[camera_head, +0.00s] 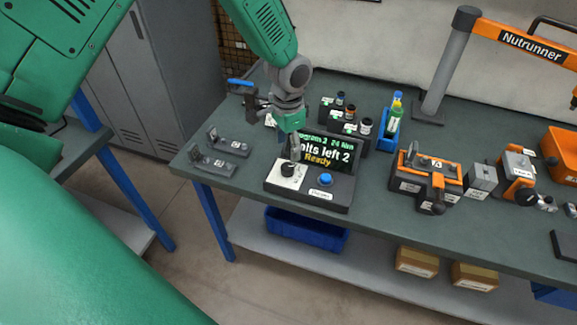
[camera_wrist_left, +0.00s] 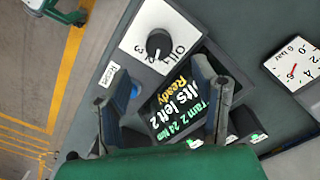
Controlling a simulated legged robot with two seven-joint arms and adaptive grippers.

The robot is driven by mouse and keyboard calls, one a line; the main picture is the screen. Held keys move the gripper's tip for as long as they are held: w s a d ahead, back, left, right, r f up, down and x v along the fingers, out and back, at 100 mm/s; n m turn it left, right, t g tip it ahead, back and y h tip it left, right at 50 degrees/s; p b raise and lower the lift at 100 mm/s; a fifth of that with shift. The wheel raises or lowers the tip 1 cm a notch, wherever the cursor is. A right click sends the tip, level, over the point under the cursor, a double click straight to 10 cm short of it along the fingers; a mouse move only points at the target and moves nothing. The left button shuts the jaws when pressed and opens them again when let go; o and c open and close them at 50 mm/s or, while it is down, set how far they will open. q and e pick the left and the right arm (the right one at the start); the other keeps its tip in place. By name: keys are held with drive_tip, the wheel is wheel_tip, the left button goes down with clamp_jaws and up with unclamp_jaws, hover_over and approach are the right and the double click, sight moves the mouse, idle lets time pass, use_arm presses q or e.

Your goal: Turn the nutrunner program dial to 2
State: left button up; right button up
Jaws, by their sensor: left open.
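The program dial (camera_head: 288,170) is a black knob on a white plate at the left of a dark control box (camera_head: 338,190). In the left wrist view the dial (camera_wrist_left: 158,44) has marks around its lower side, and its pointer looks turned toward the middle marks, near 2. The display (camera_wrist_left: 178,108) seems to read program 2, 24 Nm, bolts left 2, Ready. My left gripper (camera_head: 295,152) is over the dial in the head view. In the wrist view its two fingers (camera_wrist_left: 165,95) are apart with nothing between them; contact with the dial cannot be told. My right gripper is not visible.
A blue button (camera_head: 325,180) is right of the dial. Small bottles (camera_head: 352,113) and a yellow-green bottle (camera_head: 395,113) stand behind. Grey fixtures (camera_head: 228,145) lie left, an orange-black device (camera_head: 427,178) right. The Nutrunner arm (camera_head: 510,40) rises at the back right.

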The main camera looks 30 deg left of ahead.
sight(288, 165)
use_arm(q)
wheel_tip(288, 165, down, 8)
drive_tip(key=shift+f, duration=0.15)
idle(0.3)
drive_tip(key=c, duration=1.1)
